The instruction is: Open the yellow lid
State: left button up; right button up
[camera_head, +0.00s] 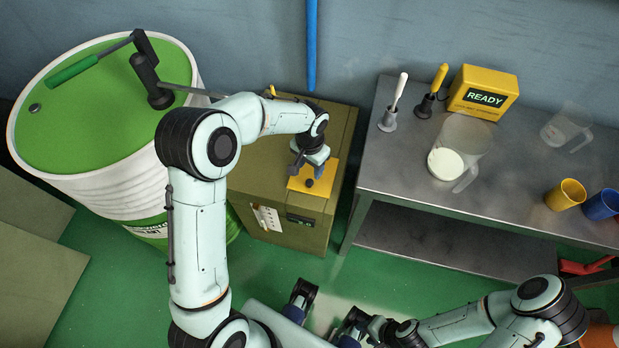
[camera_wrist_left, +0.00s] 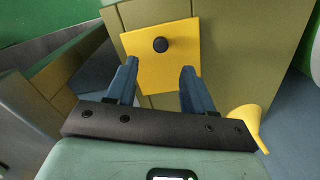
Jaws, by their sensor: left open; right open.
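The yellow lid (camera_head: 327,176) is a flat square plate on top of the olive cabinet (camera_head: 336,131). It lies flat and has a round black knob (camera_head: 309,183). My left gripper (camera_head: 309,168) is over the lid, partly hiding it, with its fingers pointing down. In the left wrist view, the lid (camera_wrist_left: 176,45) and knob (camera_wrist_left: 160,45) show ahead of the open left gripper (camera_wrist_left: 158,72). The knob lies beyond the fingertips, roughly in line with the gap, and nothing is held. My right gripper (camera_head: 354,322) is low at the bottom centre, away from the lid, and appears empty.
A white and green drum (camera_head: 100,150) with a hand pump stands left of the cabinet. A metal bench (camera_head: 402,155) at right bears a pitcher (camera_head: 462,145), a yellow box (camera_head: 483,92) and cups (camera_head: 566,195). A yellow funnel-like item (camera_wrist_left: 248,122) is beside the cabinet in the left wrist view.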

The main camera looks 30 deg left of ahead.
aim_at(310, 182)
pick_arm(q)
notch_tip(310, 182, down, 8)
jog(key=shift+f+b, duration=0.2)
jog(key=shift+b, duration=0.15)
grip_shut()
